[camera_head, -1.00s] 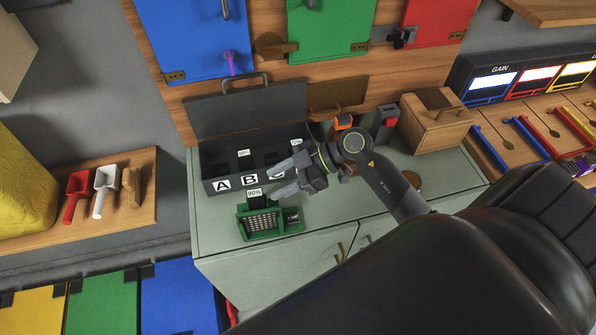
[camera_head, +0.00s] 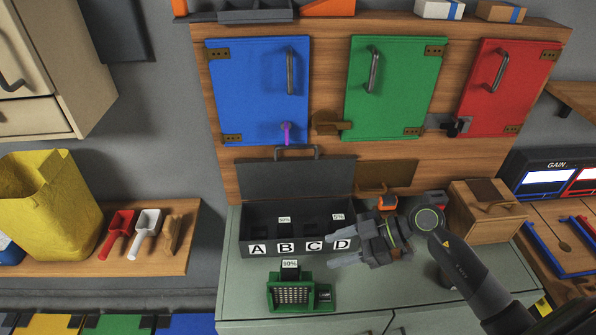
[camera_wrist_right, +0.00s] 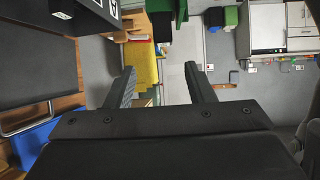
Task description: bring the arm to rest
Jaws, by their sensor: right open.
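My right gripper (camera_head: 340,252) is open and empty above the grey counter, in front of the black case (camera_head: 262,245) marked A, B, C and D. Its fingers point left in the head view. In the right wrist view the two fingers (camera_wrist_right: 160,88) stand apart with nothing between them. The right arm comes in from the lower right. My left gripper is in neither view.
The case's lid is up. A green device (camera_head: 272,297) with a 90% label stands on the counter. A wooden box (camera_head: 480,215) stands at the right. Blue (camera_head: 255,95), green (camera_head: 392,95) and red (camera_head: 505,95) doors hang above.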

